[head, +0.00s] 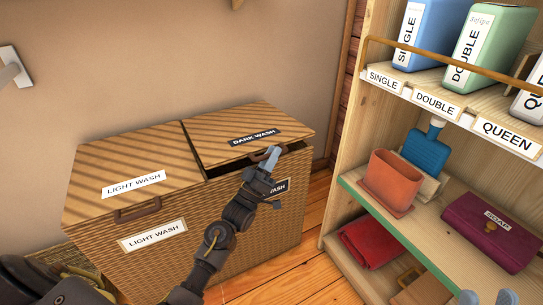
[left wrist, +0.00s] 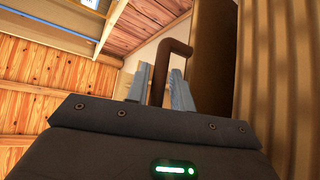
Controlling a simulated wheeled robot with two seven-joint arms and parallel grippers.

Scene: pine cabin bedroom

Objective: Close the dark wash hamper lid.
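The dark wash hamper lid (head: 240,131) is a striped wicker-like panel on the right half of the hamper. It is slightly raised, with a dark gap under its front edge. Its brown handle (head: 266,153) is at the front and shows as a bent bar in the left wrist view (left wrist: 158,75). My left gripper (head: 272,157) is at this handle, with its blue fingers on both sides of the bar, and looks shut on it. It partly hides the front dark wash label (head: 275,187). My right gripper (head: 488,298) shows only two spread fingertips at the bottom right, open and empty.
The light wash lid (head: 125,170) beside it is shut. An open shelf unit (head: 350,190) stands at right, holding bins, a terracotta pot (head: 392,182) and a purple soap case (head: 490,232). A strip of wooden floor (head: 300,270) lies between hamper and shelf.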

